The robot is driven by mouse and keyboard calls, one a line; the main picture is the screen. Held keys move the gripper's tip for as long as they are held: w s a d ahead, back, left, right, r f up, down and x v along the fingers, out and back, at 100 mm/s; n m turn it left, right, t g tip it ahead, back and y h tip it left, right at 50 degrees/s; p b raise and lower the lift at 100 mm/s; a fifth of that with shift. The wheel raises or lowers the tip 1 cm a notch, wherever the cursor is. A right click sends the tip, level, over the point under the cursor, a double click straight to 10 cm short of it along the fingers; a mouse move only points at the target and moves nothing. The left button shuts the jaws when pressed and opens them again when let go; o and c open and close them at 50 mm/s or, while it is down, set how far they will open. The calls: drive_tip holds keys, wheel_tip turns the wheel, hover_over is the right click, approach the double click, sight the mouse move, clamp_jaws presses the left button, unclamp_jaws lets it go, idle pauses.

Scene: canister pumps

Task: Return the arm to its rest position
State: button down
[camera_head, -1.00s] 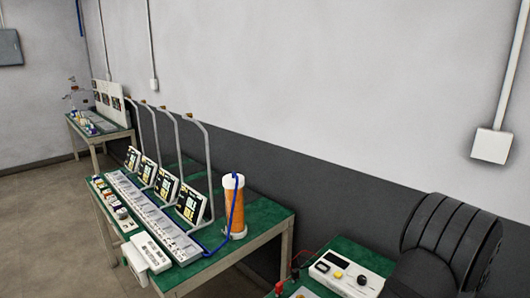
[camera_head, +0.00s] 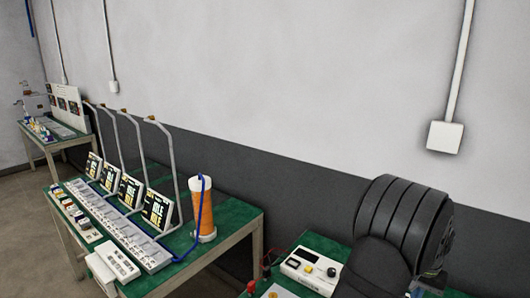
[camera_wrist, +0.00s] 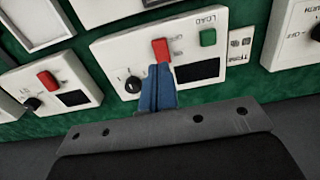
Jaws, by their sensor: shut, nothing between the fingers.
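My gripper (camera_wrist: 158,88) shows in the wrist view as two blue fingers pressed together, with nothing between them. Its tips overlap, in the picture, the lower edge of a white control panel (camera_wrist: 125,56) with a red switch (camera_wrist: 161,48), a green button (camera_wrist: 208,37) and a black knob (camera_wrist: 133,84). I cannot tell whether the tips touch it. In the head view my dark arm fills the lower right, and the gripper is not clearly visible there.
A green bench (camera_head: 234,215) holds several display screens, metal posts and an orange cylinder (camera_head: 203,208) with a blue tube. A nearer bench carries a white meter box (camera_head: 311,270). Another table (camera_head: 50,147) stands far left.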

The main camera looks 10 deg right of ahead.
drive_tip(key=shift+r, duration=0.4)
drive_tip(key=shift+f, duration=0.15)
wheel_tip(320, 180, down, 7)
drive_tip(key=shift+r, duration=0.1)
drive_tip(key=shift+r, duration=0.1)
idle(0.4)
wheel_tip(320, 180, up, 6)
drive_tip(key=shift+r, duration=0.15)
wheel_tip(320, 180, down, 7)
drive_tip(key=a+r+h, duration=0.1)
drive_tip(key=a+r, duration=0.2)
drive_tip(key=r, duration=0.9)
drive_tip(key=w+a+r+h, duration=0.1)
drive_tip(key=a+r, duration=0.2)
drive_tip(key=r, duration=0.9)
drive_tip(key=shift+r, duration=0.3)
